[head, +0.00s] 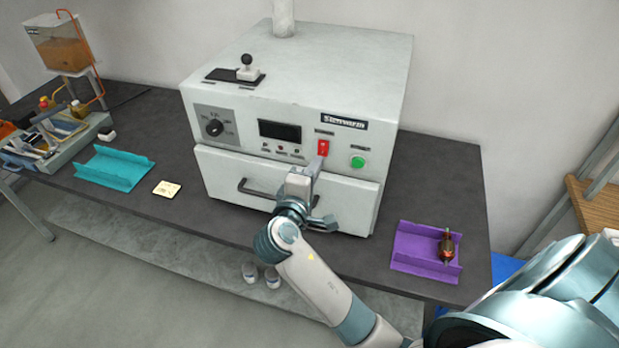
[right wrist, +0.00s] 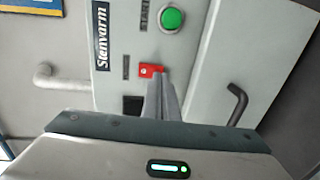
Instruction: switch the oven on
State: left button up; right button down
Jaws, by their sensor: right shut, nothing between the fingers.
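The oven (head: 300,85) is a large pale box on the dark bench, with a control panel and a drawer-like door with a dark handle (head: 262,192). Its red rocker switch (head: 323,147) sits right of the dark display (head: 280,131); the switch also shows in the right wrist view (right wrist: 151,71). A green button (head: 358,162) is to its right. My right gripper (head: 317,163) is shut and empty, its fingertips at the lower edge of the red switch. I cannot tell whether they touch it. The fingers hide part of the switch in the wrist view. My left gripper is not in view.
A purple tray (head: 410,258) holding an armature (head: 447,246) lies right on the bench. A teal tray (head: 112,167) and a small yellowish pad (head: 167,188) lie left. A black knob lever (head: 246,62) stands on the oven top. A tank (head: 58,42) stands back left.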

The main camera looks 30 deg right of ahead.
jog(key=shift+x, duration=1)
